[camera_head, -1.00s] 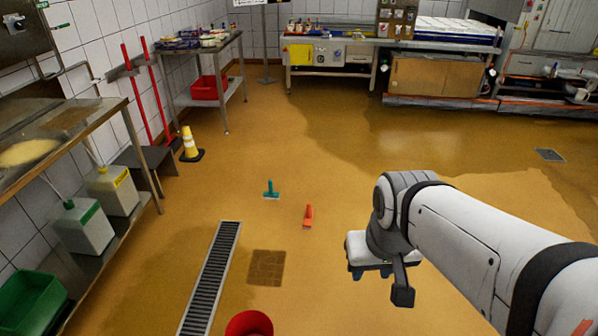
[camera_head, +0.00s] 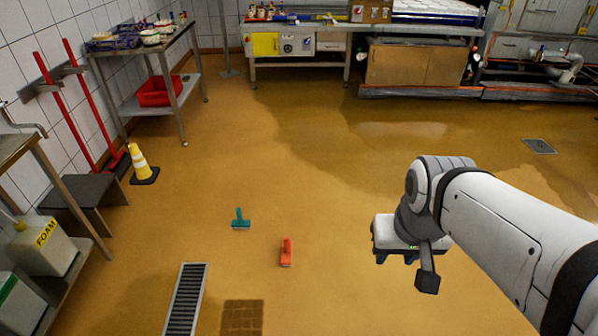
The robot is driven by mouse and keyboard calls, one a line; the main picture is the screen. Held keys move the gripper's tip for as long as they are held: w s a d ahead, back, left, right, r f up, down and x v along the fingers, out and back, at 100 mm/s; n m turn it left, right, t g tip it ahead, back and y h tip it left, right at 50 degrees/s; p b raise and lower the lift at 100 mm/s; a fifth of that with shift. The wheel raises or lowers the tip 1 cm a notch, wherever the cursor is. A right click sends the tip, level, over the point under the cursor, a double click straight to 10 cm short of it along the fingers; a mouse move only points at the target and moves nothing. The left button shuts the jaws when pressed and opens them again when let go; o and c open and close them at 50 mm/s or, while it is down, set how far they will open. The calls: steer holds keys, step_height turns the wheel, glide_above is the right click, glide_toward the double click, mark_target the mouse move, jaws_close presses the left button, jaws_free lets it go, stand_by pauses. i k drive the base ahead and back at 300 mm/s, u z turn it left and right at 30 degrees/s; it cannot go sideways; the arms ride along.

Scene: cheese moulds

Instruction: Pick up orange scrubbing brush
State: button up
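The orange scrubbing brush (camera_head: 286,252) lies on the brown floor near the middle of the view, its long side pointing away from me. My gripper (camera_head: 397,258) is at the right, at the end of my white arm, and appears to the right of the brush and apart from it.
A teal squeegee-like tool (camera_head: 241,219) lies left of the brush. A floor drain grate (camera_head: 186,299) and a brown floor patch (camera_head: 242,317) are nearer me. A yellow cone (camera_head: 142,166) and a dark low stool (camera_head: 82,195) stand left. Floor around the brush is clear.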

mark_target(287, 249)
steer(key=u, duration=0.15)
steer(key=i, duration=1.65)
steer(key=u, duration=0.45)
steer(key=k, duration=0.7)
steer(key=u, duration=0.25)
steer(key=i, duration=0.75)
steer(key=z, duration=0.05)
